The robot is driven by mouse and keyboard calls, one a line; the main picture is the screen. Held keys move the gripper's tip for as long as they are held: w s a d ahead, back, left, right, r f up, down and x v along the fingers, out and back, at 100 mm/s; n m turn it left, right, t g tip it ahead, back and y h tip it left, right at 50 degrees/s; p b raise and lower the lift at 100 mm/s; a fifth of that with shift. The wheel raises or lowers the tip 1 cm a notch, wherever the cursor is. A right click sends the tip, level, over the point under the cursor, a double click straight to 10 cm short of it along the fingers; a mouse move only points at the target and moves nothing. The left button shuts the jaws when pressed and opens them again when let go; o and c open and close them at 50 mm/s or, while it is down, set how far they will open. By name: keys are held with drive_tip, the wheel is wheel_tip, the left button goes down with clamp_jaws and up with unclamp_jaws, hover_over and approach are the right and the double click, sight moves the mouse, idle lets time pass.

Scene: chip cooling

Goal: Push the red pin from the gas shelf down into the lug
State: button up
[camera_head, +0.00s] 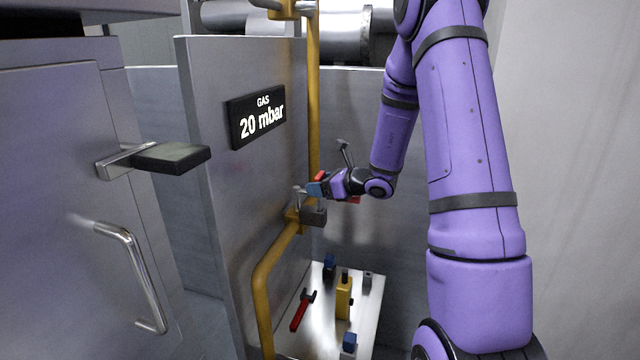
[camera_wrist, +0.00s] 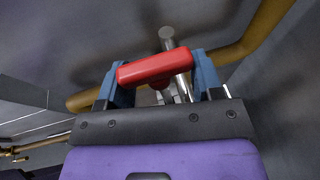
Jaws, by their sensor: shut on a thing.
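My gripper (camera_head: 315,188) is beside the yellow gas pipe, right of the GAS 20 mbar panel. Its blue fingers are shut on the red pin (camera_wrist: 155,69), whose red bar lies across between them in the wrist view. A bit of the red pin (camera_head: 320,175) shows at the fingers in the head view. A grey block (camera_head: 314,216), perhaps the lug, sits on the pipe just below the gripper. I cannot tell whether the pin's lower end is in a hole; the fingers hide it. In the wrist view a metal rod (camera_wrist: 175,50) stands just behind the red bar.
The yellow pipe (camera_head: 313,110) runs up beside the panel (camera_head: 258,114). Below is a pale shelf (camera_head: 372,322) holding a red-handled tool (camera_head: 300,312), a yellow device (camera_head: 344,298) and blue-topped parts (camera_head: 349,342). A cabinet with handles (camera_head: 140,275) stands left.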

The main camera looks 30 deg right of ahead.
drive_tip(key=shift+f, duration=0.55)
drive_tip(key=shift+r, duration=0.15)
drive_tip(key=shift+r, duration=1.2)
drive_tip(key=shift+f, duration=1.35)
idle(0.9)
drive_tip(key=o, duration=1)
drive_tip(key=v, duration=1)
drive_tip(key=shift+s+d+r, duration=0.1)
drive_tip(key=shift+s+d, duration=0.1)
drive_tip(key=shift+s, duration=0.15)
